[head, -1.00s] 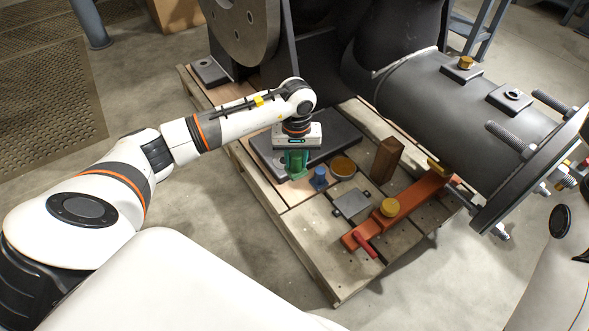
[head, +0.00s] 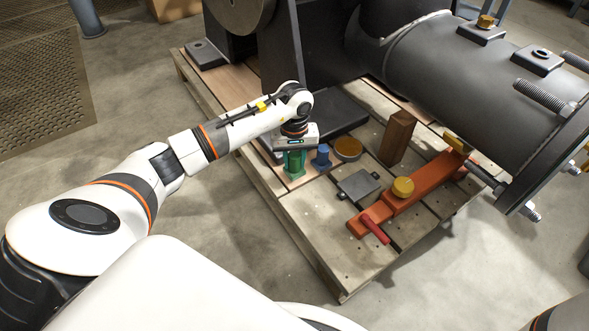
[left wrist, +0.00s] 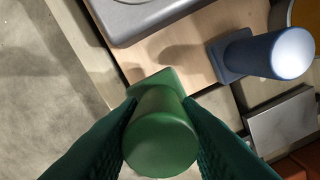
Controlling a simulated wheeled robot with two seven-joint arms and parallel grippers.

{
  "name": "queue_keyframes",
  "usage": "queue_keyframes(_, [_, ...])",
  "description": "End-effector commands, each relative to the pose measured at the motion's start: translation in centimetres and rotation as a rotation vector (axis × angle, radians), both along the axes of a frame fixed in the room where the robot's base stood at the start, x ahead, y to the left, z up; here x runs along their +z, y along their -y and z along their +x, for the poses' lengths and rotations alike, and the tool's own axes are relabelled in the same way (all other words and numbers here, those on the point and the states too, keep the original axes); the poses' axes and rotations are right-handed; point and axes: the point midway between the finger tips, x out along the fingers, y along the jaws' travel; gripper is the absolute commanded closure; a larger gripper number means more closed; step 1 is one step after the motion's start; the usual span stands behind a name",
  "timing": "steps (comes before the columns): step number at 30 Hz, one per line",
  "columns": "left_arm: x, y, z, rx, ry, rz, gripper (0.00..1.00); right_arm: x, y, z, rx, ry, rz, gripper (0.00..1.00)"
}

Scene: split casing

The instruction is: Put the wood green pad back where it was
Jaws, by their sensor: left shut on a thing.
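The green pad is a round green post on a small square foot (left wrist: 160,135), seen from above in the left wrist view. My left gripper (head: 294,162) is shut on its post, one dark green finger on each side. In the head view, gripper and pad are over the near left part of the wooden pallet (head: 325,262). I cannot tell whether the foot touches the boards. A blue pad (head: 321,157) of similar shape stands just right of the gripper and also shows in the left wrist view (left wrist: 262,55). My right gripper is not in view.
A dark grey plate (head: 335,118) lies behind the gripper. To the right are a round amber-topped piece (head: 348,149), a grey block (head: 358,186), a brown wood block (head: 397,137) and an orange bar (head: 420,192). The big grey casing (head: 460,75) stands behind.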

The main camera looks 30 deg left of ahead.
Motion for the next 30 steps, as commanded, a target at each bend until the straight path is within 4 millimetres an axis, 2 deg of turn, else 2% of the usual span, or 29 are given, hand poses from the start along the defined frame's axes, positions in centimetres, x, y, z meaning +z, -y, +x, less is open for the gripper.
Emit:
queue_keyframes(1, [-1.5, 0.1, -0.1, 0.0, -0.002, -0.002, 0.9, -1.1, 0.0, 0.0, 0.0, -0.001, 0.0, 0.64])
queue_keyframes(4, [-2.8, 0.1, 0.0, 0.0, -0.002, -0.003, 0.9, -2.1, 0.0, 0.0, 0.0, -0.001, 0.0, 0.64])
queue_keyframes(15, [-3.0, 0.0, 0.0, -0.001, -0.001, 0.0, 0.9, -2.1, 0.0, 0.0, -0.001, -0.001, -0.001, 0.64])
queue_keyframes(16, [-3.0, 0.0, 0.0, -0.001, -0.001, 0.0, 0.68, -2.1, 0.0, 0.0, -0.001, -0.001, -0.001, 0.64])
queue_keyframes(20, [-2.9, 0.0, 0.0, -0.001, -0.001, -0.001, 0.47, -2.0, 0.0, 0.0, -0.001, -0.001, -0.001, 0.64])
queue_keyframes(30, [-2.5, 0.1, 0.0, -0.001, -0.002, -0.001, 0.47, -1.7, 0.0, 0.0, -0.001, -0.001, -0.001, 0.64])
